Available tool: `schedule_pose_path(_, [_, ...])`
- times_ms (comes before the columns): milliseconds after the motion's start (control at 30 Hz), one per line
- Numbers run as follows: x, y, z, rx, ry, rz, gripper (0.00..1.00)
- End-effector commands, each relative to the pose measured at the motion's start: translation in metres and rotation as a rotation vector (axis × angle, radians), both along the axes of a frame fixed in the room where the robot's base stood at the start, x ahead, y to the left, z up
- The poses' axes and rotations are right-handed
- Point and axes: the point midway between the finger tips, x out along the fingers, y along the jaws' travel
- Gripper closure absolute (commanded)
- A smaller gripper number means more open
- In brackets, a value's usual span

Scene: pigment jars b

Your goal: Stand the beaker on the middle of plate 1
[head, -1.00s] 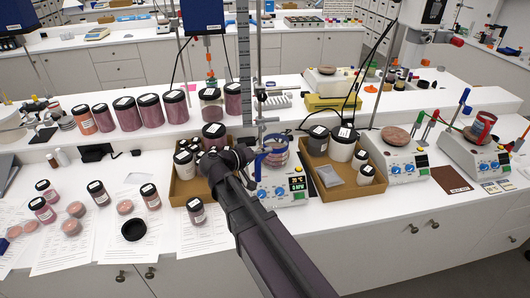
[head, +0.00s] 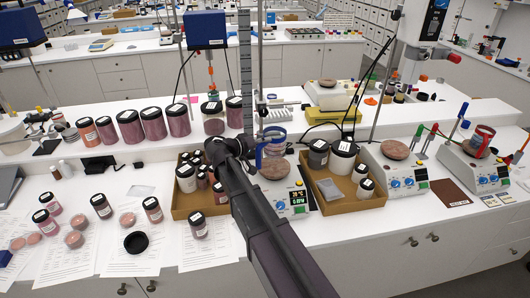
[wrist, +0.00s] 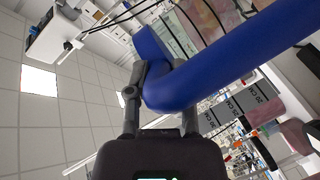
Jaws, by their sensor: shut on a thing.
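A beaker with a blue band and a blue handle (head: 273,145) hangs in my gripper (head: 256,146), seemingly above the left hotplate's brownish round top (head: 274,168). In the wrist view my gripper (wrist: 155,90) is shut on the blue handle (wrist: 215,68), which crosses the picture. The beaker looks roughly upright in the head view. Three hotplates show: the left (head: 290,203), the middle with a bare round top (head: 394,149), and the right (head: 478,170), which bears a red and blue vessel (head: 482,138). I cannot read which is plate 1.
A cardboard tray of jars (head: 190,209) stands left of the left hotplate, another (head: 350,205) right of it. A thin rod (head: 261,80) and a ruled post (head: 245,90) rise behind the gripper. Several pigment jars line the back shelf (head: 130,127).

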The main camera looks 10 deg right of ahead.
Motion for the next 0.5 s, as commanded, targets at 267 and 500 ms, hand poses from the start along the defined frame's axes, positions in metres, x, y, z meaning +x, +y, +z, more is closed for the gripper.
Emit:
schedule_pose_path(267, [0.0183,-0.0042,0.0047,-0.002,-0.001,-0.001,1.0])
schedule_pose_path(500, [0.0175,-0.0043,0.0044,-0.002,-0.001,0.0,1.0])
